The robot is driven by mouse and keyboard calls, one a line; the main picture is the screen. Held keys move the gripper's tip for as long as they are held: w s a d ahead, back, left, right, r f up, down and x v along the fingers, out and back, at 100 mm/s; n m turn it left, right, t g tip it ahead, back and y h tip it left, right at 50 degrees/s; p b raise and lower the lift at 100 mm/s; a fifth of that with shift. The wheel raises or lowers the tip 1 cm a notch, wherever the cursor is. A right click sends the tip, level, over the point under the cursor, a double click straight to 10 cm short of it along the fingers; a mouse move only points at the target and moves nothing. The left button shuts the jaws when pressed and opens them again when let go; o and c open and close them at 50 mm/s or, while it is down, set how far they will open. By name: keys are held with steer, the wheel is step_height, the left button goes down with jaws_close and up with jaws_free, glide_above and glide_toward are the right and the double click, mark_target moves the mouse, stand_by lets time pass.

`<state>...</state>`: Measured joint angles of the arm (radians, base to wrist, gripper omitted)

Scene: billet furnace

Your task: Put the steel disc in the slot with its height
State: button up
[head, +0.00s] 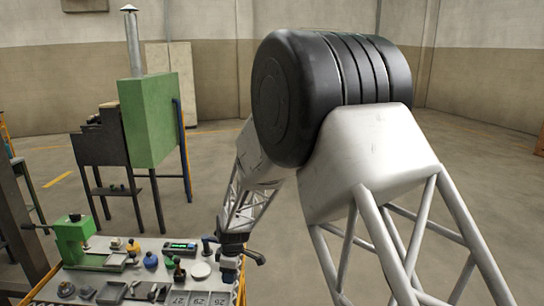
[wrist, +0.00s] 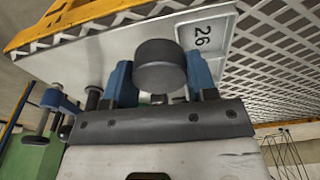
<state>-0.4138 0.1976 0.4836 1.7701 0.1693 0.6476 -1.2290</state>
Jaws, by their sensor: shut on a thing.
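My gripper (wrist: 160,82) has blue fingers and is shut on a dark grey round steel disc (wrist: 160,66) in the wrist view. The disc sits between the fingers, above a light grey plate (wrist: 118,42). A label reading 26 (wrist: 203,36) lies just right of the disc. In the head view my gripper (head: 229,272) is at the right end of the bench. The held disc cannot be made out there. Number labels that seem to read 27 (head: 180,301), 29 (head: 199,300) and 26 lie along the front edge. The slot openings are hidden or too small to tell.
The bench (head: 148,246) is crowded with small knobs and parts, a white round piece (head: 200,270) and a small green display device (head: 180,247). A green press-like tool (head: 75,238) stands at its left. A green furnace (head: 150,118) stands behind. Perforated metal (wrist: 275,60) borders the plate.

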steer(key=w+d+m, duration=0.4)
steer(key=w+d, duration=0.2)
steer(key=d, duration=0.4)
steer(key=w+d+f+m+t, duration=0.1)
steer(key=w+d+m, duration=0.4)
steer(key=d, duration=0.6)
steer(key=w+d+m, duration=0.5)
steer(key=w+d, duration=0.4)
steer(key=d, duration=0.2)
steer(key=shift+w+d+f+h, duration=0.15)
steer(key=shift+w+f+h, duration=0.05)
steer(key=shift+f+h, duration=0.2)
steer(key=s+a+r, duration=0.1)
steer(key=s+a, duration=0.7)
steer(key=a, duration=0.3)
steer(key=s+a, duration=0.8)
steer(key=a, duration=0.2)
steer(key=shift+m, duration=0.6)
steer(key=s+a, duration=0.4)
steer(key=s, duration=0.3)
steer(key=s+a, duration=0.4)
steer(key=s, duration=0.4)
steer(key=s+a, duration=0.5)
steer(key=s, duration=0.3)
steer(key=shift+s+r, duration=0.15)
steer(key=shift+s, duration=0.05)
